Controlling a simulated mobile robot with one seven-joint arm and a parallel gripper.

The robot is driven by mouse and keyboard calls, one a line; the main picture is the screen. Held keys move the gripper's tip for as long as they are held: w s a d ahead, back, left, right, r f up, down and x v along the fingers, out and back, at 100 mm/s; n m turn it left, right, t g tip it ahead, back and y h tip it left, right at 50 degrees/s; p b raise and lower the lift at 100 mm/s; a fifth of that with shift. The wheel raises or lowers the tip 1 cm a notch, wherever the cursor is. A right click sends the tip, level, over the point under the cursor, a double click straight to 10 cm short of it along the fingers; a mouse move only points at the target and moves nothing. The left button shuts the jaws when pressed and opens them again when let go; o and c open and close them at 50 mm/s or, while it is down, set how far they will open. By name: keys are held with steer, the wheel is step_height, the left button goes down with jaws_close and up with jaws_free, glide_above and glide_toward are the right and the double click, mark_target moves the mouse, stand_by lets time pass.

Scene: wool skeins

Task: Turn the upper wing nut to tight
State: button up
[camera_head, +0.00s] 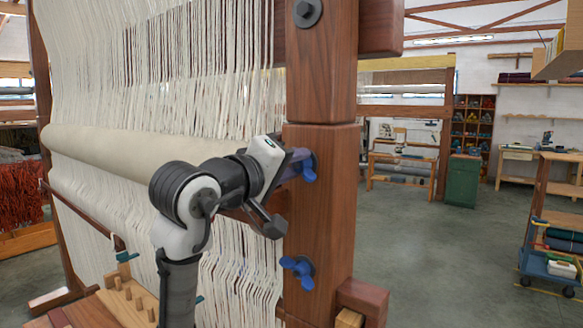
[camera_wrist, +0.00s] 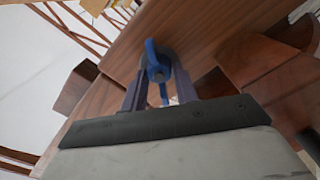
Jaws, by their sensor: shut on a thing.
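The upper wing nut (camera_head: 310,167) is blue and sits on the dark wooden post (camera_head: 320,220) of the loom. My gripper (camera_head: 300,162) reaches it from the left and is shut on it. In the wrist view my gripper (camera_wrist: 158,92) has its two fingers on either side of the upper wing nut (camera_wrist: 153,62), whose blue wings stand roughly in line with the fingers. Part of the nut is hidden by the fingers. The lower wing nut (camera_head: 298,267), also blue, is on the same post below, apart from my gripper.
White warp threads (camera_head: 150,70) and a cloth roll (camera_head: 130,148) lie behind and left of my arm. A grey bolt (camera_head: 307,12) is higher on the post. A pegged wooden board (camera_head: 125,300) is at lower left. The floor (camera_head: 430,250) right of the post is open.

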steer(key=m+b, duration=0.1)
steer(key=m, duration=0.3)
steer(key=shift+m, duration=0.3)
steer(key=m+b, duration=0.1)
steer(key=m, duration=0.3)
steer(key=shift+s+d+m, duration=0.1)
steer(key=shift+m, duration=0.2)
steer(key=m+b, duration=0.1)
steer(key=m, duration=0.3)
steer(key=shift+m, duration=0.3)
steer(key=shift+s+d+m+b, duration=0.1)
steer(key=shift+m+b, duration=0.3)
steer(key=shift+m, duration=1.4)
steer(key=o, duration=0.9)
steer(key=shift+o, duration=0.2)
steer(key=b+v, duration=0.4)
steer(key=v, duration=0.9)
steer(key=shift+s+a, duration=0.25)
steer(key=shift+s, duration=0.1)
